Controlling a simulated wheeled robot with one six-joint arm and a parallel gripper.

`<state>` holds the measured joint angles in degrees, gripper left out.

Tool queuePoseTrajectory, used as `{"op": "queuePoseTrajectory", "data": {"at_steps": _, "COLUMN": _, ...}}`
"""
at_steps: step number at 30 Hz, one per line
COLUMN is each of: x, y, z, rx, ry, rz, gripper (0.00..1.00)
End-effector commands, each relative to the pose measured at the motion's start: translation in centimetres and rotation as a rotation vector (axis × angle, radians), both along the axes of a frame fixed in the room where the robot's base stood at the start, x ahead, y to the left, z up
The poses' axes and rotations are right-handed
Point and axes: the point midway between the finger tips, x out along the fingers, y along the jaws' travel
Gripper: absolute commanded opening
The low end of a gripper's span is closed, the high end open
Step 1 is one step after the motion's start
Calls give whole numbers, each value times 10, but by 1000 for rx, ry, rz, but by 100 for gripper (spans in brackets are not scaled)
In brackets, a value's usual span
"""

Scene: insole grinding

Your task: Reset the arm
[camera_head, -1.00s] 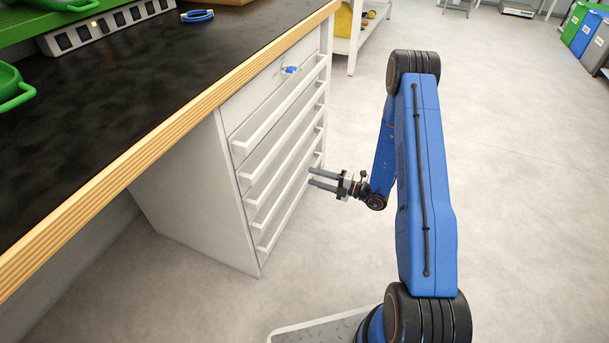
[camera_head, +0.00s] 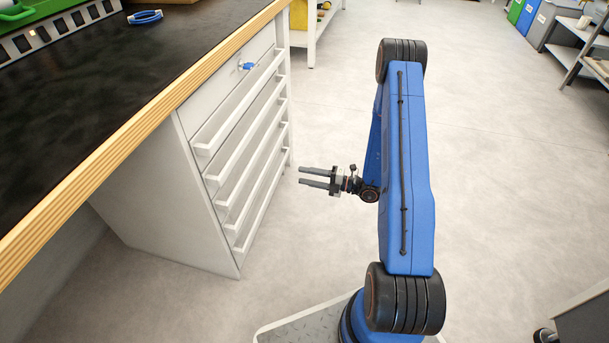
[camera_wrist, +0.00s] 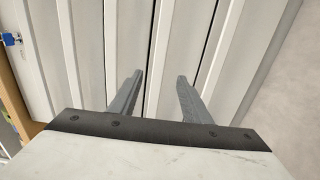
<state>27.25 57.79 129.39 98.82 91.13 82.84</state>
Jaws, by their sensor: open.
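My gripper (camera_head: 315,178) is at the centre of the head view, at the end of my blue arm. Its two grey fingers point left toward the drawer cabinet (camera_head: 160,215), with bare floor showing between them and the drawer fronts. The fingers are apart and nothing is between them. In the wrist view my gripper (camera_wrist: 157,85) shows both fingers spread in front of the white drawer handles (camera_wrist: 170,40). My arm is bent, with its upper link raised above the base.
A dark workbench (camera_head: 120,95) with a wooden edge is at the left. A blue key (camera_head: 247,66) sits in the top drawer's lock. Shelves (camera_head: 318,35) stand at the back, and coloured bins (camera_head: 530,15) are far right.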

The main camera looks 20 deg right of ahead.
Motion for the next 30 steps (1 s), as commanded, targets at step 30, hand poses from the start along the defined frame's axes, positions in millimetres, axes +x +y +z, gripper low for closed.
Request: {"op": "queuePoseTrajectory", "data": {"at_steps": 30, "x": -74, "y": 88, "z": 167, "rx": -432, "ry": -586, "rz": 532, "gripper": 44}}
